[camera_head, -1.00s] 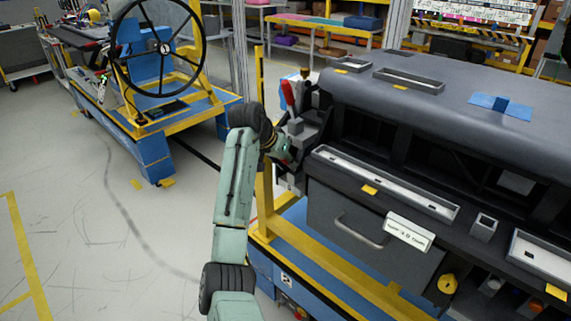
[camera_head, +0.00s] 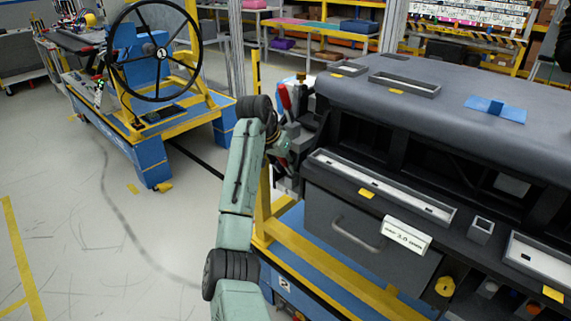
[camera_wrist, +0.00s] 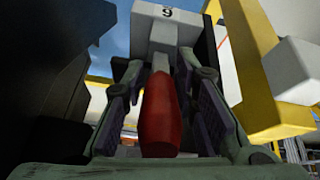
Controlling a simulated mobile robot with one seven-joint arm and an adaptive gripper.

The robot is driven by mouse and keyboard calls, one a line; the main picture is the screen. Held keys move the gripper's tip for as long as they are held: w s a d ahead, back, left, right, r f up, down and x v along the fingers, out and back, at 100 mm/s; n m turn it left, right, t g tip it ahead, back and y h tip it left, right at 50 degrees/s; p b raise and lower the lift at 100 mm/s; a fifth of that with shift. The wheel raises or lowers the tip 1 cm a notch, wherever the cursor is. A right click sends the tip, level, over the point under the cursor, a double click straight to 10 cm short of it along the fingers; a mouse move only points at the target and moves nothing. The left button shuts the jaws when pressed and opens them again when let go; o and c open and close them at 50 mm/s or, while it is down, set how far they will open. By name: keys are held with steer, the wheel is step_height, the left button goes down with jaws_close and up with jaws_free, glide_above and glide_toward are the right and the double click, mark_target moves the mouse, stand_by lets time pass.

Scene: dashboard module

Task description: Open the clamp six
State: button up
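A clamp with a red handle (camera_wrist: 160,115) shows in the wrist view, with a light grey block (camera_wrist: 170,35) behind it. The block bears a mark that reads as 9, or 6 upside down. My gripper (camera_wrist: 165,100) has its two fingers apart, one on each side of the red handle, with narrow gaps visible. In the head view my gripper (camera_head: 280,148) is at the left end of the dashboard module, largely hidden by my own wrist. Another red handle (camera_head: 285,97) stands upright just above it there.
The dark dashboard module (camera_head: 440,95) fills the right side, on a blue and yellow stand (camera_head: 325,265). A yellow post (camera_wrist: 255,60) and a white block (camera_wrist: 300,70) are close on the right in the wrist view. A dark panel (camera_wrist: 50,70) is close on the left.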

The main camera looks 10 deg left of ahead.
steer(key=shift+o, duration=1.2)
steer(key=v, duration=1.2)
